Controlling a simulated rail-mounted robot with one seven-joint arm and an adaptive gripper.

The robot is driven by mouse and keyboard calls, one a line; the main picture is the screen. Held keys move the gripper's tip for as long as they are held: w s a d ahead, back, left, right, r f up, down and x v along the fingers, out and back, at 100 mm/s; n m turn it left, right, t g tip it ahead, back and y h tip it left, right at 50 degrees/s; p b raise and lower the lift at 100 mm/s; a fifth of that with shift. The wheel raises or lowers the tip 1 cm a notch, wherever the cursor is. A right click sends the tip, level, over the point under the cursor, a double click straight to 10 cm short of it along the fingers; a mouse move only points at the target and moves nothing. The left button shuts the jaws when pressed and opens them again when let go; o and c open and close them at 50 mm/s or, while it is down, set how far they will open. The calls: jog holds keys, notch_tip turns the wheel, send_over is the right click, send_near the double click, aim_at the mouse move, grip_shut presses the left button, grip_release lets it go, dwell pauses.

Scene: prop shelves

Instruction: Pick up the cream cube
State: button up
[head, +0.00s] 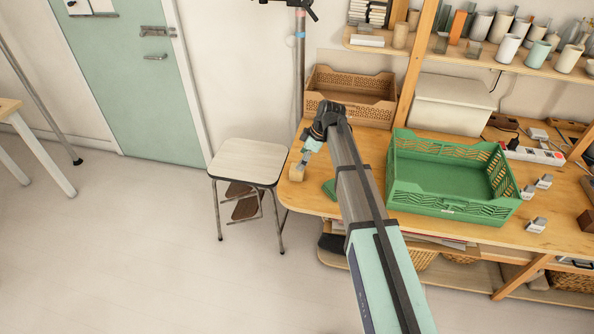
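A small cream-tan block (297,174), which looks like the cream cube, is at the left end of the wooden table. My gripper (302,164) points down at the block and its tip meets it in the picture. The fingers are too small to make out, so I cannot tell whether they are around the block or just above it. I also cannot tell whether the block rests on the table or is held.
A green crate (455,203) stands right of my arm on the wooden table (380,143). A tan crate (341,82) and a lidded white bin (446,108) stand behind. A stool (246,160) is left of the table. Small grey items (536,225) lie at the right.

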aim_at(297, 172)
jog(key=shift+p+x, duration=1.3)
jog(key=shift+x, duration=1.45)
jog(key=shift+s, duration=0.15)
jog(key=c, duration=1.3)
